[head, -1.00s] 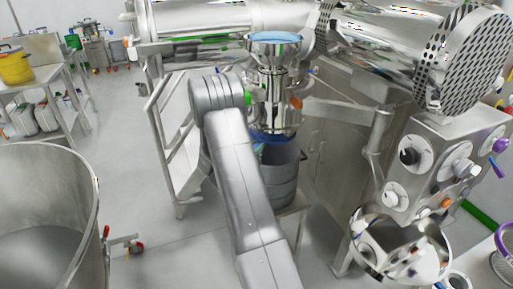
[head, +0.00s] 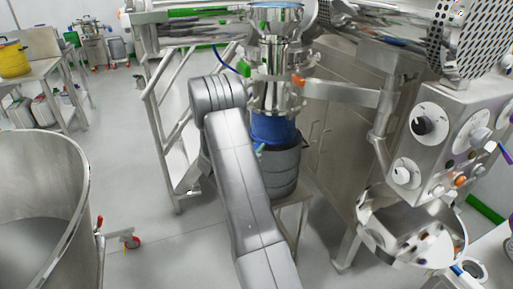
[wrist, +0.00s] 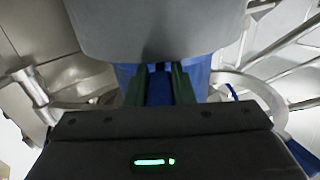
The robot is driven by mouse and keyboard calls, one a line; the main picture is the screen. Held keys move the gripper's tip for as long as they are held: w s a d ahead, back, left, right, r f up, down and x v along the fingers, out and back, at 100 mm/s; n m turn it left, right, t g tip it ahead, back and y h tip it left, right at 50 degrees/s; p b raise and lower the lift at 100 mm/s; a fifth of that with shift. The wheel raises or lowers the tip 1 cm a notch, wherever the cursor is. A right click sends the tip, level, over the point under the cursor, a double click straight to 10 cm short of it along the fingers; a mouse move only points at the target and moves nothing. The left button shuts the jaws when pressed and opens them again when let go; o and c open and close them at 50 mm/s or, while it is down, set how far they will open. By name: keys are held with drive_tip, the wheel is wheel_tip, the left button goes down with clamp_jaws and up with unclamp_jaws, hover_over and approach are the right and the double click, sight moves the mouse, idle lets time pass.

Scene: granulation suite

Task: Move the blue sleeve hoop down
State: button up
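The blue sleeve (head: 273,128) hangs below the shiny steel outlet (head: 278,92) and reaches down to the rim of the grey drum (head: 282,170). Its hoop, at the lower end, is not clearly separable from the sleeve in the head view. In the wrist view, the blue sleeve (wrist: 203,75) shows behind my gripper (wrist: 159,88). Its two dark green fingers stand on either side of a narrow dark blue part of the hoop (wrist: 159,92) and appear closed on it. In the head view my arm hides most of the gripper.
The grey drum stands on a low stand (head: 293,198) under the outlet. A stair rail (head: 160,110) is to the left and a steel cabinet (head: 325,120) to the right. A control box (head: 445,140) is farther right. A large steel bin (head: 45,200) stands at front left.

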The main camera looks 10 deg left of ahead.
drive_tip(key=o, duration=0.3)
drive_tip(key=shift+f, duration=0.25)
drive_tip(key=shift+o, duration=0.2)
drive_tip(key=shift+r, duration=0.1)
drive_tip(key=shift+a, duration=0.1)
drive_tip(key=b+v, duration=0.2)
drive_tip(key=v, duration=1.1)
drive_tip(key=shift+s+b, duration=0.3)
drive_tip(key=shift+s, duration=0.1)
drive_tip(key=shift+w, duration=0.1)
drive_tip(key=p+x, duration=0.1)
drive_tip(key=x, duration=0.3)
drive_tip(key=p+x, duration=0.1)
drive_tip(key=x, duration=0.4)
drive_tip(key=p+x, duration=0.1)
drive_tip(key=x, duration=0.4)
drive_tip(key=shift+r, duration=0.3)
drive_tip(key=shift+a+r+p, duration=0.1)
drive_tip(key=shift+r+p, duration=0.5)
